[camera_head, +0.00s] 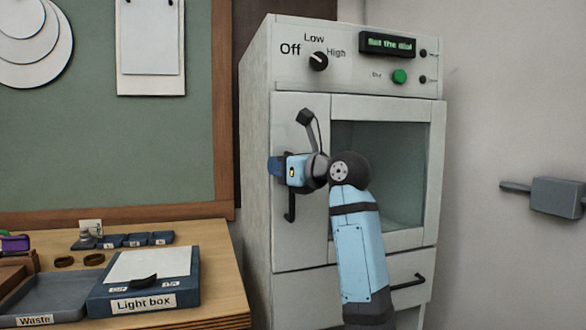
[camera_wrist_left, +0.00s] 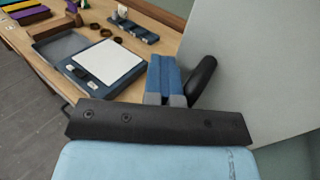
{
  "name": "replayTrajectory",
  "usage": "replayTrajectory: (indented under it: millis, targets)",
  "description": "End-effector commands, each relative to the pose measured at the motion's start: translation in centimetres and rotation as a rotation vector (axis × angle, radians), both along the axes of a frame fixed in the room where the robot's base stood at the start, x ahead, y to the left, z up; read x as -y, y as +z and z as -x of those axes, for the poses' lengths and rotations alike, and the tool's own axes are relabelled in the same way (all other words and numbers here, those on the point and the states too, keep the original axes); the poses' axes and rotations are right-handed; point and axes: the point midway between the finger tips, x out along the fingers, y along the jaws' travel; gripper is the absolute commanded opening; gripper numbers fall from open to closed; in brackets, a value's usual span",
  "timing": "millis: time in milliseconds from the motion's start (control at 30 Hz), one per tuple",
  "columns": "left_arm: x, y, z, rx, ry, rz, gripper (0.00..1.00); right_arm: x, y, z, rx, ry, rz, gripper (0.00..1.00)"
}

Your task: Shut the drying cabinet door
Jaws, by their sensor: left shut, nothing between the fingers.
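The drying cabinet (camera_head: 258,150) stands upright at the centre of the head view. Its pale front door (camera_head: 300,245) has a glass window (camera_head: 385,170) on the right and a black vertical handle (camera_head: 291,208) on the left. The door looks roughly flush; I cannot tell whether a small gap remains. My left gripper (camera_head: 276,168) is shut and empty, by the door's left edge, hiding the upper handle. In the left wrist view, its closed blue fingers (camera_wrist_left: 164,76) are beside the black handle (camera_wrist_left: 202,80), with a pale panel to the right. Whether they touch the handle is unclear. My right gripper is not in view.
A drawer handle (camera_head: 408,283) is below the door. The control dial (camera_head: 318,61) and green button (camera_head: 399,76) are above. A wooden bench (camera_head: 215,285) with a light box (camera_head: 105,300) and waste tray (camera_head: 40,295) stands left. A grey box (camera_head: 558,198) is at the right wall.

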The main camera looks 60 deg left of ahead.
Motion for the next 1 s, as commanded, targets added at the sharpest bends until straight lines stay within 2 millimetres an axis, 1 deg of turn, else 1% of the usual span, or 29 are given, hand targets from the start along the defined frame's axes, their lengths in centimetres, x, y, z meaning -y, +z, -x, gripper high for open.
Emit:
replayTrajectory:
  millis: [33, 100, 200, 333, 767, 867, 1000]
  targets:
    - [-0.8, 0.1, -0.4, -0.003, -0.005, -0.001, 0.00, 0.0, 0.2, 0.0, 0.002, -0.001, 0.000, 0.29]
    - [-1.7, 0.0, -0.6, -0.003, -0.005, 0.000, 0.00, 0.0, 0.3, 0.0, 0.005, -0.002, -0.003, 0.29]
    - [-2.6, 0.0, -0.9, -0.004, -0.008, -0.002, 0.00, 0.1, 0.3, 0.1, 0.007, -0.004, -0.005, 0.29]
    - [-3.1, 0.0, -1.1, -0.004, -0.010, -0.002, 0.00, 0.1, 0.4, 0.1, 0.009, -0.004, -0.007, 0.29]
    - [-3.2, 0.1, -1.1, -0.003, -0.010, -0.004, 0.00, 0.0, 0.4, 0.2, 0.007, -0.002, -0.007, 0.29]
    - [-3.1, 0.1, -1.1, -0.003, -0.010, -0.004, 0.00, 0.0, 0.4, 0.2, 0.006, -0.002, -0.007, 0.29]
    - [-2.3, 0.3, -1.2, 0.002, -0.009, -0.005, 0.00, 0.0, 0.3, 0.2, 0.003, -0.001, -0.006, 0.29]
